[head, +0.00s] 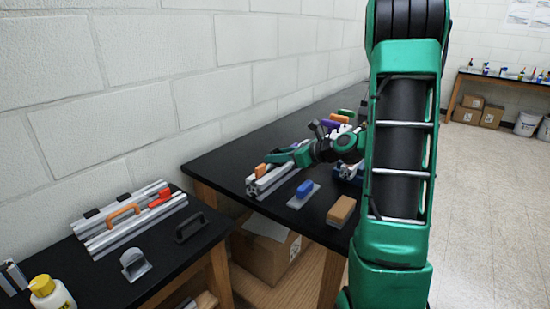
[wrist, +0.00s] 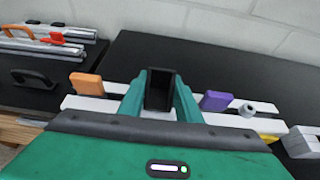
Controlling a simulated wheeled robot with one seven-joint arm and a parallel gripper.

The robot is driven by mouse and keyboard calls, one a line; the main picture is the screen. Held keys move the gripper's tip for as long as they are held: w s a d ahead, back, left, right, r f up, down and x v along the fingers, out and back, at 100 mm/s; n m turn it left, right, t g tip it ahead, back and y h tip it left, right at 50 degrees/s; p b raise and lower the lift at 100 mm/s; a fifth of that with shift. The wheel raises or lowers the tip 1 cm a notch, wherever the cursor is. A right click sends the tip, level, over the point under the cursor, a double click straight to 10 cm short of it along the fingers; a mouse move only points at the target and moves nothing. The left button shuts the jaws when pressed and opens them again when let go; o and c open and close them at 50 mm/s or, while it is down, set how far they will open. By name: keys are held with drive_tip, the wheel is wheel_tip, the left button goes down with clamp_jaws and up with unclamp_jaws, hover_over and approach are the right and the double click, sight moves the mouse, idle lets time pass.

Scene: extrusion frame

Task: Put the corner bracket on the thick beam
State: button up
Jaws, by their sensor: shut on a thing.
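My gripper (head: 276,158) is over the left end of the silver beams on the far black table. In the wrist view its green fingers (wrist: 161,90) are shut on a dark, hollow-looking piece (wrist: 160,92), which I take to be the corner bracket. The head view does not show this piece clearly. The thick beam (head: 262,190) lies along the table; it also shows in the wrist view (wrist: 75,104), beneath the fingers and partly hidden by my gripper. I cannot tell whether the held piece touches it.
An orange block (wrist: 88,84) and a purple block (wrist: 214,101) stand on the beams either side of my fingers. A blue block (head: 304,188) and a tan block (head: 341,211) are nearer the edge. The left table holds a grey bracket-like piece (head: 135,264) and a yellow-capped bottle (head: 48,292).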

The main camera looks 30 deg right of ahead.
drive_tip(key=o, duration=1)
drive_tip(key=shift+f, duration=0.1)
